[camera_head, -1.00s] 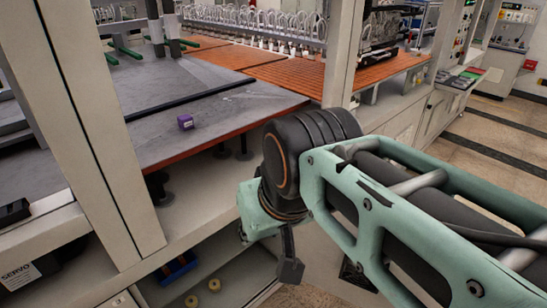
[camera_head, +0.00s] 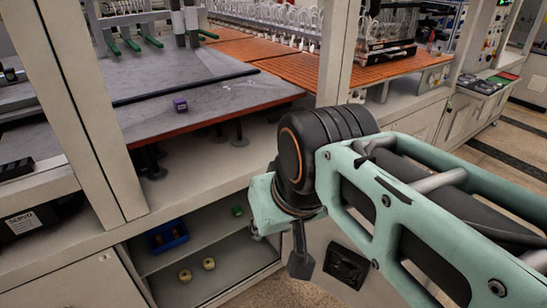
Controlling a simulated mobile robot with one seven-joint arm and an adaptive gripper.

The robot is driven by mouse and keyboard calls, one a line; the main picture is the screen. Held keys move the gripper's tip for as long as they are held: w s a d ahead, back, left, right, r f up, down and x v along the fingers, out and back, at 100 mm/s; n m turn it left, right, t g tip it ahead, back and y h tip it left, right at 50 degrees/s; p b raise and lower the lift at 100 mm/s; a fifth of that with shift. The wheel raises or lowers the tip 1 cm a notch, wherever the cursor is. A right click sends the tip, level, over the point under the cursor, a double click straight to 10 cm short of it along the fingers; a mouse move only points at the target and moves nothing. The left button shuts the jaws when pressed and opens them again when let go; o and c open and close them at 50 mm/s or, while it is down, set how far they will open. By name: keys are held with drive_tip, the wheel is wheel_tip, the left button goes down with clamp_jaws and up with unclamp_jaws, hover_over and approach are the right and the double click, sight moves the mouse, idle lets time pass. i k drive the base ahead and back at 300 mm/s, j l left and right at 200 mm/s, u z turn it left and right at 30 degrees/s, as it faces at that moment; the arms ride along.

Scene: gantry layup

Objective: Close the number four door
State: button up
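No number four is readable on any door. An open compartment (camera_head: 232,285) in the lower part of the pale cabinet shows its shelf and inside. To its right is a pale panel (camera_head: 322,236) with a dark square recess (camera_head: 346,265), partly behind my arm; I cannot tell whether it is a swung-out door. A closed-looking pale panel (camera_head: 75,285) with a small label is at the lower left. My gripper (camera_head: 300,264) shows as a dark part hanging below the wrist, in front of the compartment's right side. Its fingers are not clear, and no contact shows.
The compartment holds a blue bin (camera_head: 166,237), two yellowish rolls (camera_head: 208,263) and a small green item (camera_head: 237,211). A frame post (camera_head: 85,120) stands at left. Open floor (camera_head: 500,150) lies at right.

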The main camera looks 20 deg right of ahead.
sight(341, 279)
drive_tip(key=k+l+u, duration=0.3)
drive_tip(key=l, duration=0.35)
drive_tip(key=k+l+u, duration=0.3)
drive_tip(key=k+l, duration=0.3)
drive_tip(key=k+l+u, duration=0.15)
drive_tip(key=l, duration=0.2)
drive_tip(key=k+l+u, duration=0.3)
drive_tip(key=l, duration=0.25)
drive_tip(key=k+l+u, duration=0.15)
drive_tip(key=l, duration=0.25)
drive_tip(key=k+l+u, duration=0.15)
drive_tip(key=l, duration=0.25)
drive_tip(key=k+l+u, duration=0.1)
drive_tip(key=l, duration=0.25)
drive_tip(key=l+u, duration=0.3)
drive_tip(key=l, duration=0.5)
drive_tip(key=i+l+u, duration=0.1)
drive_tip(key=l, duration=0.65)
drive_tip(key=l+u, duration=0.15)
drive_tip(key=l, duration=0.6)
